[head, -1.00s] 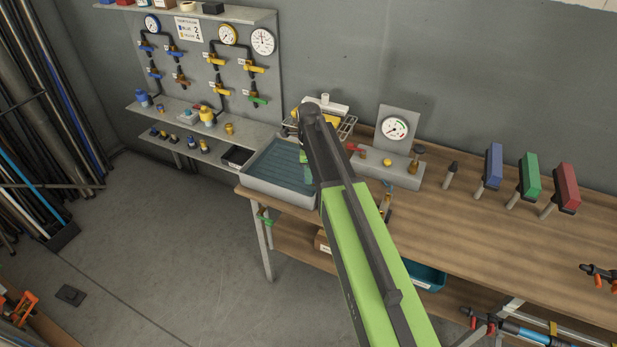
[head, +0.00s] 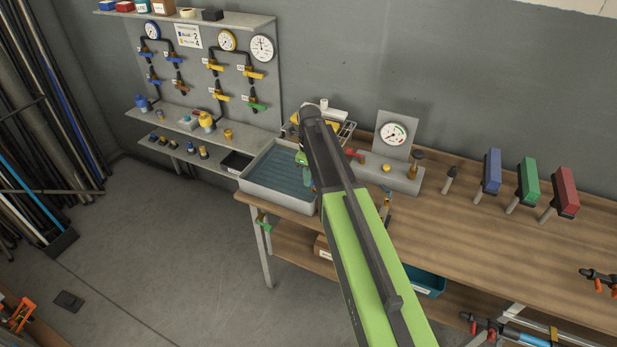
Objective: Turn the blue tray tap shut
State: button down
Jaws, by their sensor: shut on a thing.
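A grey-rimmed tray (head: 272,204) with a blue-green inside stands at the left end of the wooden bench. My arm reaches over the tray's right side from the front. Its dark end is above the right rim, and a small green part (head: 302,157) shows just left of it. My gripper's fingertips are hidden behind the arm, so I cannot see what is between them. I cannot make out the blue tray tap; it may be hidden behind my arm. Blue-handled taps (head: 172,62) show on the wall board at the back left.
A gauge block (head: 405,175) with a red lever stands right of my arm. Blue (head: 493,168), green (head: 530,178) and red (head: 568,190) blocks on stands are farther right.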

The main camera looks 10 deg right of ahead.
jog(key=shift+w, duration=0.15)
jog(key=c, duration=1.3)
grip_release()
notch_tip(320, 180, up, 17)
jog(key=p, duration=1.7)
jog(key=shift+r, duration=0.2)
